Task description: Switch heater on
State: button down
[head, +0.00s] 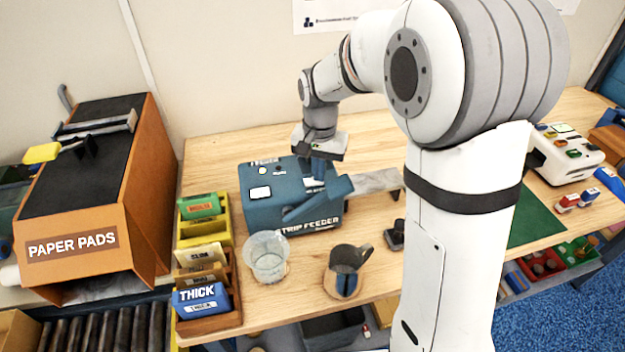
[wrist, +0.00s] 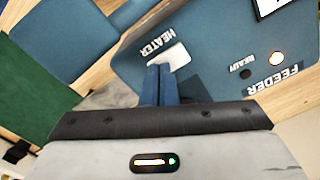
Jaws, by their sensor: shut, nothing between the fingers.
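The blue strip feeder (head: 262,208) stands on the wooden table in the head view, with a white panel and small lamps on its top. In the wrist view its top (wrist: 215,45) carries a white switch plate (wrist: 172,60) beside the label HEATER (wrist: 163,38). A dark lamp (wrist: 247,72) is by the label READY, and a lit lamp (wrist: 274,58) is by the label FEEDER. My gripper (wrist: 158,82) is shut and empty, its blue fingertips over or at the switch plate's edge, partly hiding it; contact is unclear. In the head view my gripper (head: 318,172) is above the feeder's right part.
A glass beaker (head: 267,257) and a dark metal jug (head: 346,266) stand in front of the feeder. Labelled boxes in trays (head: 206,318) are to the left, beside the paper pads stand (head: 72,245). A white machine (head: 562,152) and green mat (head: 537,218) are at the right.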

jog(key=shift+r+p, duration=2.4)
jog(key=shift+r, duration=1.05)
jog(key=s+d+r+n+t+b, duration=0.1)
jog(key=s+d, duration=0.4)
jog(key=s, duration=0.5)
jog(key=s+d+r+n+t+b, duration=0.1)
jog(key=s+d, duration=0.4)
jog(key=s, duration=0.6)
jog(key=shift+s+d+r+n+t+b, duration=0.25)
jog(key=shift+n+t+b, duration=0.25)
jog(key=shift+n+t, duration=0.3)
jog(key=shift+w, duration=0.1)
